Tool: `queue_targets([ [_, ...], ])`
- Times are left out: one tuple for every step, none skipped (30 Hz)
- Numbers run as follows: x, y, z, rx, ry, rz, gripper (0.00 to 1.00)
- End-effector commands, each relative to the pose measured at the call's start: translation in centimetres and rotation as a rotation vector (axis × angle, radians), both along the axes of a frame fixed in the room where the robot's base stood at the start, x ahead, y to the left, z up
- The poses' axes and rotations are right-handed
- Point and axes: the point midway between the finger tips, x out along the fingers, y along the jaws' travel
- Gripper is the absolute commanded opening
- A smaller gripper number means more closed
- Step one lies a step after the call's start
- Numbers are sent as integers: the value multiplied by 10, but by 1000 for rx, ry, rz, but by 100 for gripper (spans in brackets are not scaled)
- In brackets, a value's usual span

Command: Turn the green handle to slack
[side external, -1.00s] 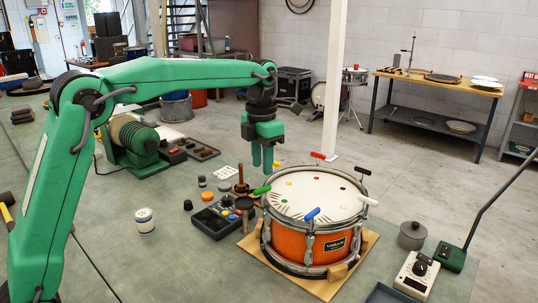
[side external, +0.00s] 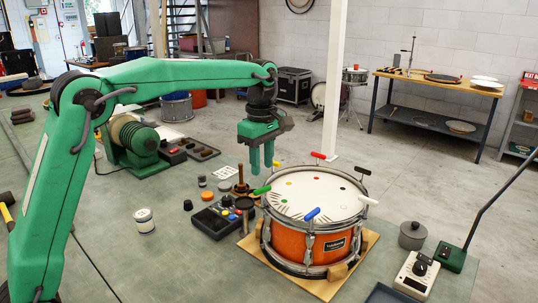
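The orange drum (side external: 298,243) stands on a wooden board on the bench, with a white head that carries coloured dots. Its rim has several coloured handles. The green handle (side external: 261,190) sticks out at the left side of the rim. A red handle (side external: 318,155) is at the back, a black one (side external: 362,170) at the back right, a white one (side external: 368,200) at the right and a blue one (side external: 312,214) at the front. My gripper (side external: 262,169) points down above the green handle, apart from it. Its two fingers show a gap with nothing between them.
A black tray (side external: 207,226) with coloured knobs stands left of the drum, near a wooden peg stand (side external: 240,182). A grey lidded pot (side external: 412,235), a meter box (side external: 416,273) and a lamp base (side external: 450,257) stand to the right. A white tin (side external: 145,221) is at left.

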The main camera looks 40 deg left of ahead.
Motion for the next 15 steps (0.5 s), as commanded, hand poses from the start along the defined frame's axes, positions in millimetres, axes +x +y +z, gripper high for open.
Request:
queue_targets([
  [0, 0, 0, 0, 0, -65, 33],
  [0, 0, 0, 0, 0, -109, 33],
  [0, 0, 0, 0, 0, -166, 33],
  [0, 0, 0, 0, 1, -210, 33],
  [0, 0, 0, 0, 1, -252, 33],
  [0, 0, 0, 0, 1, -310, 33],
  [0, 0, -1, 0, 1, -353, 33],
  [0, 0, -1, 0, 1, -397, 33],
  [0, 0, -1, 1, 1, -455, 33],
  [0, 0, -1, 1, 1, -497, 33],
  [0, 0, -1, 1, 1, -540, 33],
  [0, 0, -1, 1, 1, -598, 33],
  [0, 0, -1, 1, 1, -642, 33],
  [0, 0, -1, 1, 1, -685, 33],
  [0, 0, -1, 1, 1, -743, 33],
])
